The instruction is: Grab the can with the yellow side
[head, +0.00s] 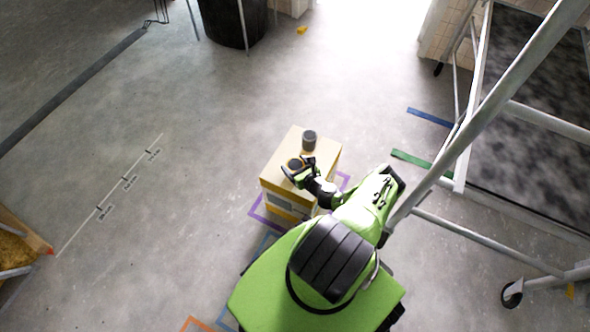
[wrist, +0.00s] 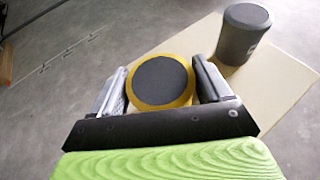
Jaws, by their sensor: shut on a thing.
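The can with the yellow side (wrist: 161,80) has a dark grey top and a yellow rim in the wrist view. It sits between the two fingers of my gripper (wrist: 160,85), which is shut on it. In the head view my gripper (head: 297,169) is over the front left part of the box top, and the can is largely hidden by it. A second can, dark grey (head: 309,140), stands upright on the same box, behind my gripper. It also shows at the upper right of the wrist view (wrist: 244,33).
The cans are on a pale yellow box (head: 326,153) on the grey floor. A metal scaffold frame (head: 480,105) with wheels stands to the right. A dark bin (head: 233,22) is at the back. Floor to the left of the box is clear.

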